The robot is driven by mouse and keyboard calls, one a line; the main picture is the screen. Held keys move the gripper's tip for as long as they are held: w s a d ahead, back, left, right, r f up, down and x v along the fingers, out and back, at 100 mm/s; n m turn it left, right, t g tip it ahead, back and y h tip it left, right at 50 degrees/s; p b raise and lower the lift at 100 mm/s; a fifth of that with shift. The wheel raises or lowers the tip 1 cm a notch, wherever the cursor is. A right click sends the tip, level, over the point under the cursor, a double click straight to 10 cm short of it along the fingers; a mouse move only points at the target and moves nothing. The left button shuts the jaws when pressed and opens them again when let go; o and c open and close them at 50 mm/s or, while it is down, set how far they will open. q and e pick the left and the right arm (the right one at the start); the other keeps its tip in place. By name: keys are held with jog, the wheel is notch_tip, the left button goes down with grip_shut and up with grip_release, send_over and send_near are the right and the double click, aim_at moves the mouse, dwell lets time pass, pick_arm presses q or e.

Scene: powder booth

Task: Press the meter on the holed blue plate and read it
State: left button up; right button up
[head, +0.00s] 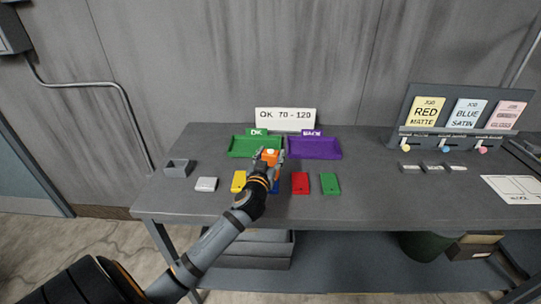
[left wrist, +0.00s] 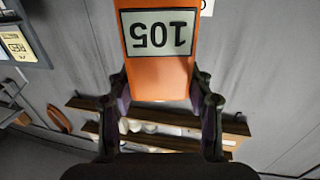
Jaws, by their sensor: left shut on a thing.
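My left gripper (head: 270,163) is shut on the orange meter (head: 269,155), over the front middle of the bench. In the left wrist view the meter (left wrist: 158,78) sits between the fingers, and its display, upside down there, reads 105. A blue plate (head: 276,187) shows only as a sliver beside the gripper, mostly hidden by it. I cannot tell whether the meter touches the plate. A yellow plate (head: 238,183) lies left of the gripper; a red plate (head: 300,183) and a green plate (head: 329,184) lie right.
Behind the plates are a green OK tray (head: 240,153), a purple tray (head: 316,153) and a sign (head: 286,119) reading OK 70 - 120. A grey open box (head: 178,169) and a pale block (head: 206,184) lie left. A job-card rack (head: 462,104) stands right.

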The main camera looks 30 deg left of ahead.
pick_arm(q)
jog(key=shift+f, duration=0.25)
dwell(0.3)
notch_tip(320, 180, up, 2)
jog(key=shift+r+p, duration=0.1)
jog(key=shift+p, duration=0.8)
jog(key=shift+r+p, duration=1.5)
jog(key=shift+r, duration=0.55)
jog(key=shift+w, duration=0.1)
